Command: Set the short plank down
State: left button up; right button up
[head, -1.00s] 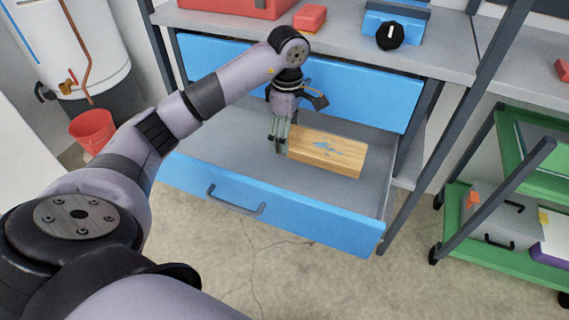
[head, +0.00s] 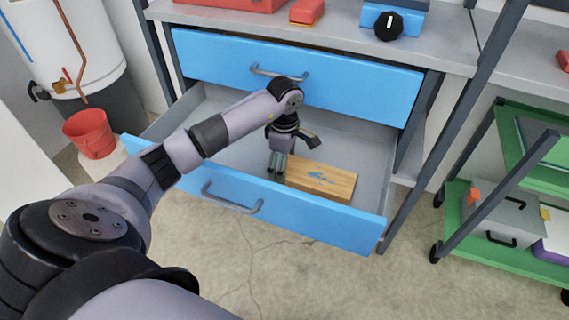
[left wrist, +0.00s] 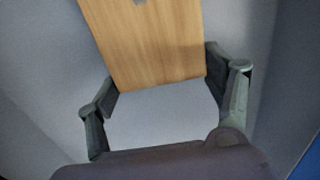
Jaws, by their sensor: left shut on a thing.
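The short plank (head: 322,180) is light wood with a blue mark on top. It is in the open lower blue drawer (head: 300,225), near the drawer's front right. My left gripper (head: 277,168) is shut on the plank's left end, its fingers pointing down into the drawer. In the left wrist view the plank (left wrist: 148,45) runs away from the gripper (left wrist: 160,82), with one finger at each side of its near end. I cannot tell whether the plank's underside touches the drawer floor. My right gripper is not in view.
The grey drawer floor (head: 355,140) is bare behind the plank. A red bucket (head: 90,132) stands at left and a green cart (head: 510,255) at right.

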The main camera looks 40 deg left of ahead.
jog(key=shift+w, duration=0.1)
pick_arm(q)
jog(key=o, duration=1.4)
jog(key=shift+c, duration=0.2)
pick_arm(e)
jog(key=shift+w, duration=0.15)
pick_arm(q)
jog(key=shift+r, duration=0.1)
notch_tip(320, 180, up, 3)
jog(key=shift+w+r+p, duration=0.1)
jog(key=shift+p, duration=0.35)
notch_tip(320, 180, up, 9)
jog(key=p, duration=0.1)
jog(key=shift+p, duration=0.3)
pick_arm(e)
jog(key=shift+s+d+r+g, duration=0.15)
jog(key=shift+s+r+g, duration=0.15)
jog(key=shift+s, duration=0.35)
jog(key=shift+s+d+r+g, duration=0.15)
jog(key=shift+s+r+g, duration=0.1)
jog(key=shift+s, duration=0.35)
